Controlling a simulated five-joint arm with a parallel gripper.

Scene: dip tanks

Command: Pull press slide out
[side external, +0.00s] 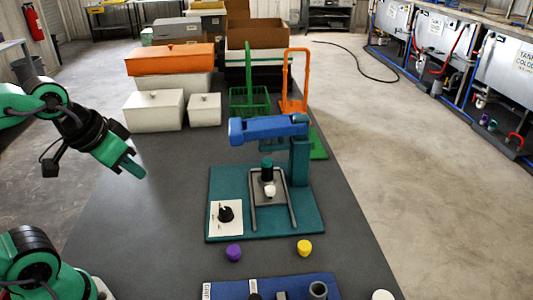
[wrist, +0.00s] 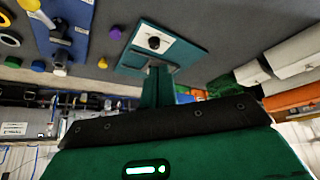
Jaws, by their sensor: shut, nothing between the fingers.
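The press stands on a teal base (side external: 231,187) in the middle of the bench, with a blue arm (side external: 268,128) over it. Its slide (side external: 263,195) is a grey plate with a white knob (side external: 270,191) at its front, between two grey rails. A dark and teal plunger (side external: 267,171) stands over the plate. My gripper (side external: 134,167) is shut and empty, in the air to the left of the press and well apart from it.
A black dial on a white plate (side external: 225,232) sits at the base's left. A purple cap (side external: 233,253) and a yellow cap (side external: 304,248) lie in front, beside a blue board (side external: 320,279). Baskets (side external: 249,98) and white boxes (side external: 154,111) stand behind. The bench left of the press is clear.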

